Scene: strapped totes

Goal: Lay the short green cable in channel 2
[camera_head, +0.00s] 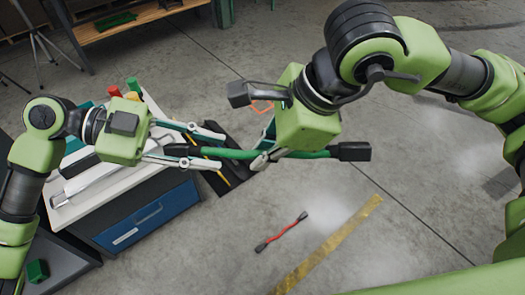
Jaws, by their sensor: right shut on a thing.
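The green cable (235,154), with black connector ends, is stretched roughly level in mid-air. My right gripper (262,158) is shut on it right of its middle, and one black end (352,151) sticks out to the right. My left gripper (220,148) is open, with its fingers apart above and below the left part of the cable. The other black end (178,150) lies between those fingers. A pale, long channel-like piece (112,178) lies on the white worktop at left. I cannot read any channel number, and my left arm hides part of the worktop.
The white worktop (75,212) stands over a blue drawer (150,215). Red (114,91) and green (133,84) upright pieces stand at its back. A red cable (281,232) and a yellow floor stripe (325,246) are on the grey floor. A wooden bench (130,21) is behind.

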